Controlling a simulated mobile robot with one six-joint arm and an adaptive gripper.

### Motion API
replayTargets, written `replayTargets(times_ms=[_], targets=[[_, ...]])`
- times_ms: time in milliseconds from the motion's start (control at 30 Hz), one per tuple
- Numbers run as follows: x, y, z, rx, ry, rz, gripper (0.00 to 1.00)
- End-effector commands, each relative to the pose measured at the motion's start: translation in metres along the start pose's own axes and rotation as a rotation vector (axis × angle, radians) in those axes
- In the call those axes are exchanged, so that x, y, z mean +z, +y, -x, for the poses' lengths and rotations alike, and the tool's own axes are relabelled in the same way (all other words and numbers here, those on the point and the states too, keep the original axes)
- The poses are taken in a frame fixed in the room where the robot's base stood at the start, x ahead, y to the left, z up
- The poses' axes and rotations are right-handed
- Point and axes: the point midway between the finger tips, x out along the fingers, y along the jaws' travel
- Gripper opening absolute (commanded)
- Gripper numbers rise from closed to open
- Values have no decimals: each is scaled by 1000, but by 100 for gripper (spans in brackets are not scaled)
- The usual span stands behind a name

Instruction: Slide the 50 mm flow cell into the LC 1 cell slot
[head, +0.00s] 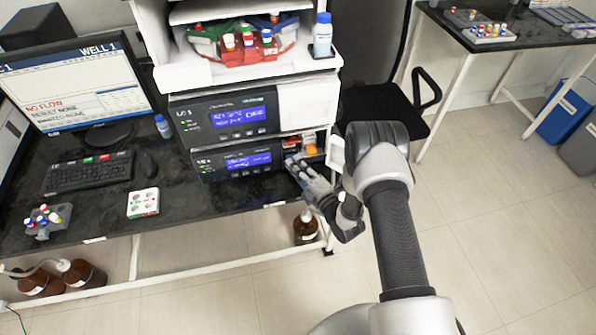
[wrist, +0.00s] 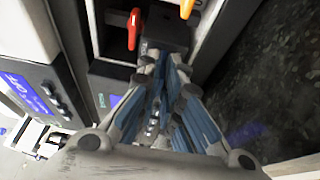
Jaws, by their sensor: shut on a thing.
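My gripper (head: 293,163) is at the open bay on the right of the lower instrument module (head: 235,160). In the wrist view my gripper (wrist: 163,58) has its blue-padded fingers closed together at the tips on a dark block, which I take for the flow cell (wrist: 167,28). The block points into the bay, between its side walls. How deep it sits, and whether it touches the slot, I cannot tell. In the head view the fingers hide the cell. A red lever (wrist: 133,28) and an orange part (wrist: 187,8) show close beside the block.
Another module (head: 225,115) with a lit display sits above, topped by a tray of bottles (head: 250,45). A monitor (head: 75,80), keyboard (head: 88,173) and white block (head: 143,203) stand on the dark bench to the left. A brown bottle (head: 305,228) stands below.

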Motion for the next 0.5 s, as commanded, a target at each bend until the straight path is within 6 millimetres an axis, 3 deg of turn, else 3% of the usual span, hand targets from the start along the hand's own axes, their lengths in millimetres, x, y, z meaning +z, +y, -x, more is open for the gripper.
replayTargets(times_ms=[300,500], targets=[[7,0,-21,5,2,3,0],[9,-5,-25,2,1,0,0]])
